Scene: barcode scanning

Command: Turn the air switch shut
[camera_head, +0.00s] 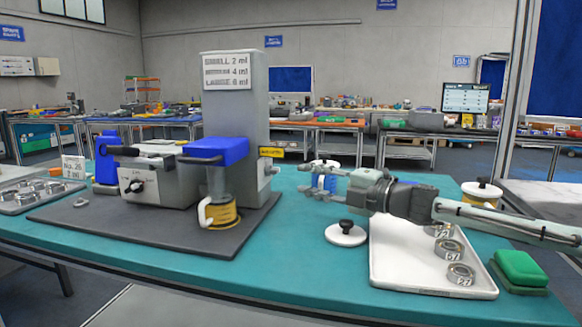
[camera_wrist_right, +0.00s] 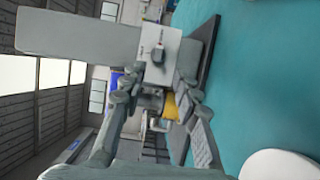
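A grey dispensing machine (camera_head: 233,115) with a tall column stands on a dark mat left of centre. On its column's right side is a small grey fitting (camera_head: 265,170), seen edge-on below a yellow tag; I take it for the air switch. The right wrist view shows a small dark knob (camera_wrist_right: 158,54) on a pale plate, probably the same switch. My right gripper (camera_head: 304,179) is open and empty, right of the column and apart from it, pointing left. Its spread fingers (camera_wrist_right: 157,92) also show in the wrist view. My left gripper is out of view.
A grey box with a dial (camera_head: 138,187) and a blue-topped unit (camera_head: 216,150) stand on the mat. A white-lidded blue container (camera_head: 326,165) is behind my right gripper. A white lid (camera_head: 345,236), a white tray (camera_head: 395,278) with metal rings and a green sponge (camera_head: 520,267) lie near.

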